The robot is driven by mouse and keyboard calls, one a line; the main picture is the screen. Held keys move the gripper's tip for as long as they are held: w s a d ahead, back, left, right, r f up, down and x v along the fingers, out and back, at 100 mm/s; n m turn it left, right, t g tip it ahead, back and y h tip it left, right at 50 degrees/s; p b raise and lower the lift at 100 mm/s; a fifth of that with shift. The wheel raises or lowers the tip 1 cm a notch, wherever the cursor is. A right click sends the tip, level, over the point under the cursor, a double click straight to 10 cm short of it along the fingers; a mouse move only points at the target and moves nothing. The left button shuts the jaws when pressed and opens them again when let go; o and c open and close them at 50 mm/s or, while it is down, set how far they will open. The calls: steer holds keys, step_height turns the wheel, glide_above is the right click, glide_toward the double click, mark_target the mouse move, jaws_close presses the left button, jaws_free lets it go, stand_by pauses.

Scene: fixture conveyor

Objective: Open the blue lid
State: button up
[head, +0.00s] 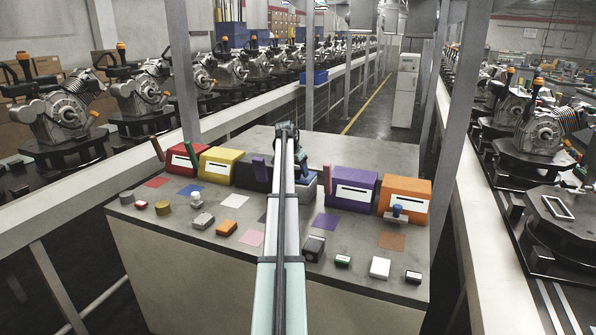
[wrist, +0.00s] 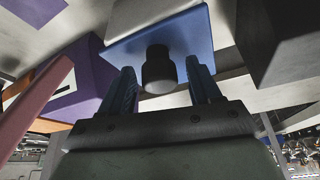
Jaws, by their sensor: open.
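The blue lid (wrist: 200,32) shows in the wrist view as a flat blue panel with a round black knob (wrist: 158,72). My gripper (wrist: 160,66) is open, with one blue finger on each side of the knob. Gaps show between the fingers and the knob, and nothing is gripped. My arm hides most of that box there, so the lid and knob cannot be made out in that view.
The purple box (head: 352,190) stands close on the right, with a reddish upright panel (head: 326,180) near my gripper. The black box (head: 250,176) is on the left. Red (head: 184,158), yellow (head: 221,165) and orange (head: 405,198) boxes share the table; several small items lie in front.

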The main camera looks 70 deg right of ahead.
steer(key=shift+c, duration=0.4)
jaws_close()
